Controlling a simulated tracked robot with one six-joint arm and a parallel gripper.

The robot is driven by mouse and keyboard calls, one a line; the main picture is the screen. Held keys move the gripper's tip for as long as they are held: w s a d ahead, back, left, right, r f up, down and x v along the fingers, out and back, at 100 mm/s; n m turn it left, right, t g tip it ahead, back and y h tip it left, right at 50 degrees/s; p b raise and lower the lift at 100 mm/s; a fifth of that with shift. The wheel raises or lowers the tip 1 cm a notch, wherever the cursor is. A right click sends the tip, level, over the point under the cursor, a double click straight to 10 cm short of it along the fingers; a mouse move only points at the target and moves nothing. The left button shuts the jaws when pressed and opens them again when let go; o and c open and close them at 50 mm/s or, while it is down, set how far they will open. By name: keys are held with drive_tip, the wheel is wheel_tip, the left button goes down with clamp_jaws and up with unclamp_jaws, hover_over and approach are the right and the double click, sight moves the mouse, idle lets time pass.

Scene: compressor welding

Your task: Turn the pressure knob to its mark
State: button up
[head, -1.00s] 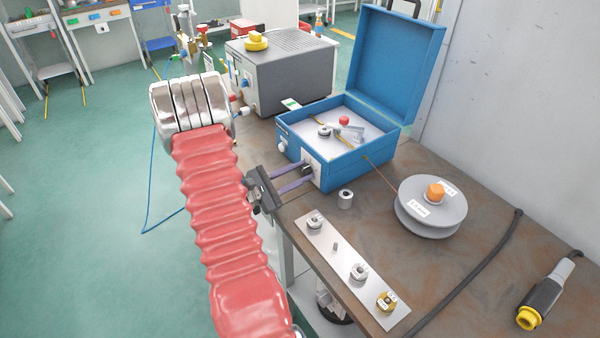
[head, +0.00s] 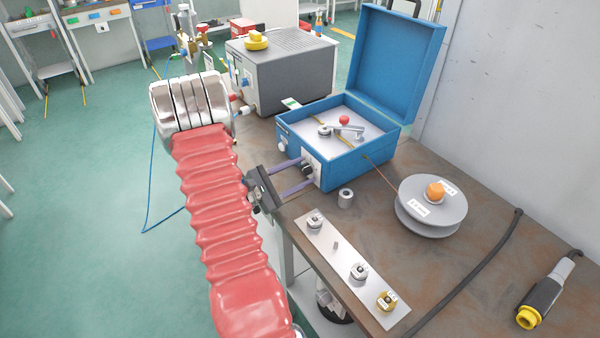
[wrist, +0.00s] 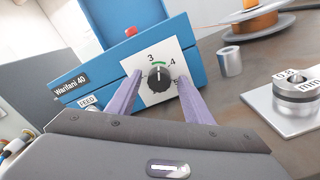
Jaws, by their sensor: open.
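The black knob (wrist: 158,76) sits on a white dial plate (wrist: 142,88) on the front wall of the blue wire-feeder box. The plate carries the numbers 3, 4 and 5, and a green mark (wrist: 159,63) lies between 3 and 4. The knob's pale pointer line seems to point up toward the green mark; it is too small to read exactly. My gripper (wrist: 159,78) is open, one purple finger on each side of the knob, with visible gaps. In the head view my gripper (head: 306,172) reaches to the box from the left and the dark knob shows between the fingertips.
The blue box (head: 346,172) has its lid open, with a red-balled lever inside. A wire spool (head: 432,216), a small metal cylinder (head: 345,198) and a plate with rollers (head: 335,264) lie on the bench. A grey machine (head: 282,75) stands behind.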

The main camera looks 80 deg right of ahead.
drive_tip(key=v, duration=1.4)
idle(0.9)
drive_tip(key=w+a+r+m+t+y, duration=0.1)
drive_tip(key=a+r+t+y, duration=0.3)
drive_tip(key=a, duration=1)
drive_tip(key=w+a+r+m+t+y, duration=0.1)
drive_tip(key=w+a+r+t+y, duration=0.3)
drive_tip(key=a, duration=1.1)
drive_tip(key=w+a+r+m+t+y, duration=0.1)
drive_tip(key=w+a+r+t+y, duration=0.2)
drive_tip(key=a+r+t, duration=0.6)
drive_tip(key=a+y, duration=0.2)
drive_tip(key=a, duration=0.3)
drive_tip(key=shift+w+a+r+y, duration=0.2)
drive_tip(key=shift+w+y, duration=0.05)
drive_tip(key=shift+y, duration=0.05)
drive_tip(key=shift+c, duration=0.7)
